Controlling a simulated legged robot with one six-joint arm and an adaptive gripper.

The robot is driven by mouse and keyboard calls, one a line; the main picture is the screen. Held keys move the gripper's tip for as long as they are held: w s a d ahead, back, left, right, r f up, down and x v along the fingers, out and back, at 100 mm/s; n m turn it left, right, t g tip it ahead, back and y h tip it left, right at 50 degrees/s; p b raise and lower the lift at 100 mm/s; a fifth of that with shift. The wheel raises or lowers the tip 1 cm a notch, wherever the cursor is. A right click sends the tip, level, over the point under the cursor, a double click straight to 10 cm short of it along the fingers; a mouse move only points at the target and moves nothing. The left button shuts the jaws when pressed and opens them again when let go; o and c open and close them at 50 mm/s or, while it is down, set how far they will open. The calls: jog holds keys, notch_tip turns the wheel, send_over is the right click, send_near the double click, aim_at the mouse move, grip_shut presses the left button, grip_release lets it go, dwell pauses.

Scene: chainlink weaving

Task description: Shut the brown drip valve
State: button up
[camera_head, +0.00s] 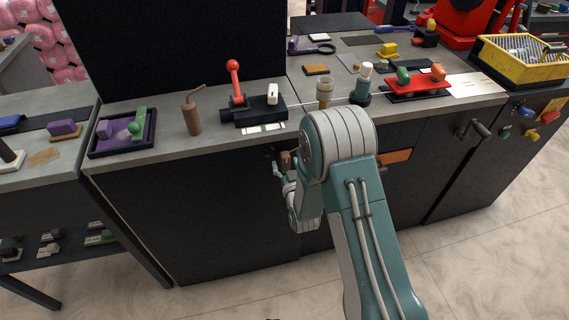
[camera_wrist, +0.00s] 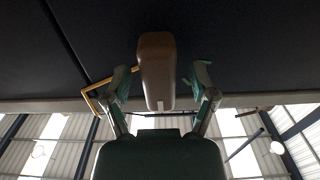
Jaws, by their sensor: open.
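The brown drip valve appears as a rounded brown piece (camera_wrist: 157,65) on a dark face in the wrist view. My gripper (camera_wrist: 162,82) is open there, with one finger on each side of this piece. Gaps show between the fingers and the brown piece, so it is not clamped. In the head view a small brown part (camera_head: 286,160) shows at the dark cabinet front, just under the counter edge. My gripper (camera_head: 279,170) is beside it, partly hidden by my arm.
The counter (camera_head: 240,146) above carries a brown can with a bent spout (camera_head: 193,116), a red-knobbed lever (camera_head: 235,82) and a purple-and-green tray item (camera_head: 123,130). A yellow bent bar (camera_wrist: 97,95) shows left of my gripper. The floor (camera_head: 470,245) at right is clear.

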jog(key=v, duration=1.1)
jog(key=shift+s, duration=0.25)
jog(key=d+r+m+g+h, duration=0.1)
jog(key=d+r+g+h, duration=0.2)
jog(key=r, duration=0.5)
jog(key=d+r+m+g, duration=0.1)
jog(key=d+r+g, duration=0.25)
jog(key=r, duration=0.45)
jog(key=s+d+r+g+h, duration=0.1)
jog(key=s+d+r+g, duration=0.1)
jog(key=s, duration=0.9)
jog(key=s+d+r+m+g+h, duration=0.1)
jog(key=s+d+r+g, duration=0.2)
jog(key=s, duration=0.8)
notch_tip(320, 180, up, 4)
jog(key=shift+s+d+r, duration=0.15)
jog(key=shift+s+d, duration=0.2)
jog(key=shift+d, duration=0.9)
